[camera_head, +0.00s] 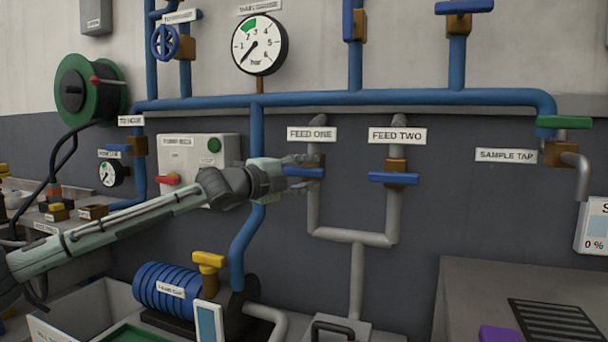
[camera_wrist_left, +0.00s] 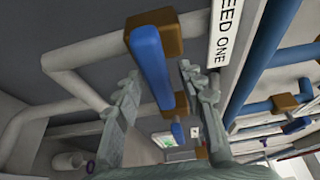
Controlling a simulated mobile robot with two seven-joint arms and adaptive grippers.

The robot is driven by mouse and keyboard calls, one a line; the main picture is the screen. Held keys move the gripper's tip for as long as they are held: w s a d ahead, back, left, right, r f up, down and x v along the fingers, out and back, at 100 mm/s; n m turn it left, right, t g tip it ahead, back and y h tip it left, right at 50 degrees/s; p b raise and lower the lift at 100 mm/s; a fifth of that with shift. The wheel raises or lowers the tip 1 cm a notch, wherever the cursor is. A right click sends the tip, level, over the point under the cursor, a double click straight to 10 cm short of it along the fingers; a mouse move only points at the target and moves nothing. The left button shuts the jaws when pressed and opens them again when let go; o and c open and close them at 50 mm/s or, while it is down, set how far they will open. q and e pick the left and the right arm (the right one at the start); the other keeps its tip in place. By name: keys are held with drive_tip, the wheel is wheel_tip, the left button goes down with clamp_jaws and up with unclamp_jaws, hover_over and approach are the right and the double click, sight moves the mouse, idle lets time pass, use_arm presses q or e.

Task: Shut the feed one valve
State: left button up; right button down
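The feed one valve has a blue lever handle (camera_head: 303,172) on a brown body (camera_head: 313,160), under the FEED ONE label (camera_head: 312,135). The handle lies crosswise to its grey vertical pipe. My left gripper (camera_head: 300,167) is at this handle. In the left wrist view, the handle (camera_wrist_left: 150,65) stands between the two spread fingers of my left gripper (camera_wrist_left: 157,80). A gap shows between the handle and the right finger; contact with the left finger cannot be told. My right gripper is not in view.
The feed two valve (camera_head: 394,178) is just to the right, its blue handle also crosswise. A blue pipe (camera_head: 340,99) runs above. The control box (camera_head: 195,165) is behind my left arm. A blue pump (camera_head: 170,290) stands below.

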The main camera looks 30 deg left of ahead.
use_arm(q)
drive_tip(key=s+a, duration=0.1)
drive_tip(key=s, duration=1.1)
drive_tip(key=shift+a, duration=0.4)
